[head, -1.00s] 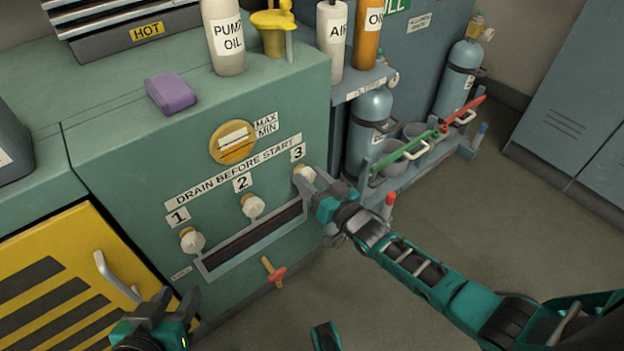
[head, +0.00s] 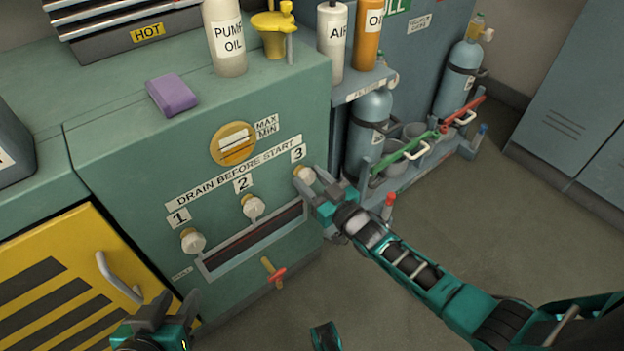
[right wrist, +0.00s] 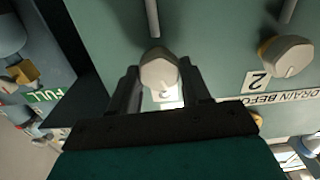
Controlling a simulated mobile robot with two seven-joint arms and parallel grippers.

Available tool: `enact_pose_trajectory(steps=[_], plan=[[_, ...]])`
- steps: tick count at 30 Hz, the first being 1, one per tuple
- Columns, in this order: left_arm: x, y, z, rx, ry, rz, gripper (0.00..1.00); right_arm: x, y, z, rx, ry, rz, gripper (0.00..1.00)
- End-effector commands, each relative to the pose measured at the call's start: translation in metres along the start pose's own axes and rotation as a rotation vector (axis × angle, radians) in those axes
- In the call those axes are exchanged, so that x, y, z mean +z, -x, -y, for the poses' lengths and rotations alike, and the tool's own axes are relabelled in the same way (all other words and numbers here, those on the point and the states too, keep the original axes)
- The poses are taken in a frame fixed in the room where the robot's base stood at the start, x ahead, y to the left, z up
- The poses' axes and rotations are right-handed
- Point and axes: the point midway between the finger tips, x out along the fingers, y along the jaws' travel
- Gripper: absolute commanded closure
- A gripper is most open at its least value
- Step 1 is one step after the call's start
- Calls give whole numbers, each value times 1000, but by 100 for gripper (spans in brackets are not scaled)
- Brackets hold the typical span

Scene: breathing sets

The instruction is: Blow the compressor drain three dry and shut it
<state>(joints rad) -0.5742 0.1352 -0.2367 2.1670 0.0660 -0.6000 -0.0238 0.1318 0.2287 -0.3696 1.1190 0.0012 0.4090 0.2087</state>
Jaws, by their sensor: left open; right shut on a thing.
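Drain three's pale knob (head: 305,174) sits under the label 3 on the green compressor front. My right gripper (head: 314,186) is shut on this knob; in the right wrist view the knob (right wrist: 159,70) shows between the two fingers. My left gripper (head: 165,318) is open and empty at the bottom left, in front of the yellow panel. Drains one (head: 192,241) and two (head: 253,206) have similar pale knobs; drain two also shows in the right wrist view (right wrist: 287,56). A slotted tray (head: 250,240) runs below the drains. I see no stream at drain three.
A red-handled valve (head: 274,274) sticks out below the tray. A purple block (head: 171,95), a pump oil bottle (head: 224,40) and a yellow funnel (head: 273,30) stand on top. Gas cylinders (head: 368,125) stand in a rack at right. Floor in front is open.

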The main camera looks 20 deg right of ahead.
Motion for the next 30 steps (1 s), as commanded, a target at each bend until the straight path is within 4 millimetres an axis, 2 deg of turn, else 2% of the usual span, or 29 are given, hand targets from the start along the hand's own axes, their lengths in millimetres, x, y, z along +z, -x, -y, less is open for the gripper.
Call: enact_pose_trajectory(steps=[30], plan=[[1, -3, 1, 0, -2, -2, 57, 2, 0, 3, 0, 967, 1, 83]])
